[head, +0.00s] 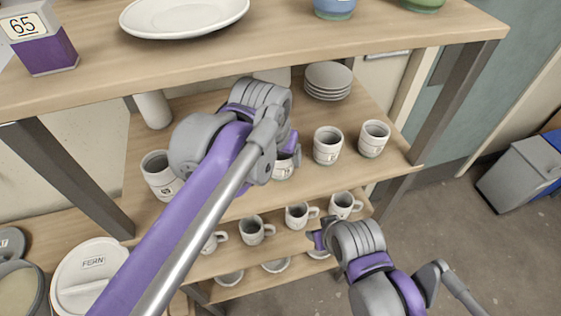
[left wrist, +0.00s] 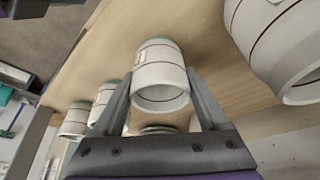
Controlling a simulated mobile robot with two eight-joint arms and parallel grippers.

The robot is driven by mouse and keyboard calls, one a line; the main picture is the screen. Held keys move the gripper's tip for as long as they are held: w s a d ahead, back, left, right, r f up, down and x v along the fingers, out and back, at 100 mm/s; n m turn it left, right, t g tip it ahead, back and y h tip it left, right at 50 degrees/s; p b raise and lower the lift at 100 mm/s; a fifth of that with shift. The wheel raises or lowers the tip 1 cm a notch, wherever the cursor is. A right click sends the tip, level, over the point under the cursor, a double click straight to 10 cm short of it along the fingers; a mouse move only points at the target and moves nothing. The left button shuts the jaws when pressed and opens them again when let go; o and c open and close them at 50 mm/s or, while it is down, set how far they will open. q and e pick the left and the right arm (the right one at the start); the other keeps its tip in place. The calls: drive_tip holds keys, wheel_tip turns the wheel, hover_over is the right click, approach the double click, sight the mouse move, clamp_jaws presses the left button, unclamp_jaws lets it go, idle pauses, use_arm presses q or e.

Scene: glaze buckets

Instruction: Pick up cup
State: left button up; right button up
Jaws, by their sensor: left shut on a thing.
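A white cup (head: 283,168) stands on the middle shelf, partly hidden behind my left gripper (head: 287,152). In the left wrist view the same cup (left wrist: 160,68) sits between the two fingers of my left gripper (left wrist: 158,82), which is shut on its sides. The cup shows a greenish band at one end and an open rim facing the camera. My right gripper (head: 318,236) is lower, in front of the lower shelf near the mugs; its jaw opening is not clear.
Other cups stand on the same shelf: one left (head: 160,174), two right (head: 328,146) (head: 373,138). Stacked plates (head: 328,80) are behind. Handled mugs (head: 256,230) line the shelf below. The upper shelf (head: 270,52) overhangs. A lidded FERN bucket (head: 92,276) is lower left.

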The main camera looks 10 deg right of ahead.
use_arm(q)
drive_tip(key=shift+r, duration=0.1)
drive_tip(key=shift+r, duration=0.45)
drive_tip(key=shift+s+a+r, duration=0.2)
drive_tip(key=shift+s+r, duration=0.05)
drive_tip(key=s+a+b, duration=0.1)
drive_tip(key=s+a, duration=0.8)
drive_tip(key=s, duration=0.5)
drive_tip(key=shift+s+a+b, duration=0.25)
drive_tip(key=shift+s+b, duration=0.05)
use_arm(e)
drive_tip(key=shift+s+f, duration=0.25)
drive_tip(key=shift+f, duration=0.35)
drive_tip(key=shift+s+f, duration=0.25)
drive_tip(key=shift+f, duration=0.3)
drive_tip(key=shift+a, duration=0.1)
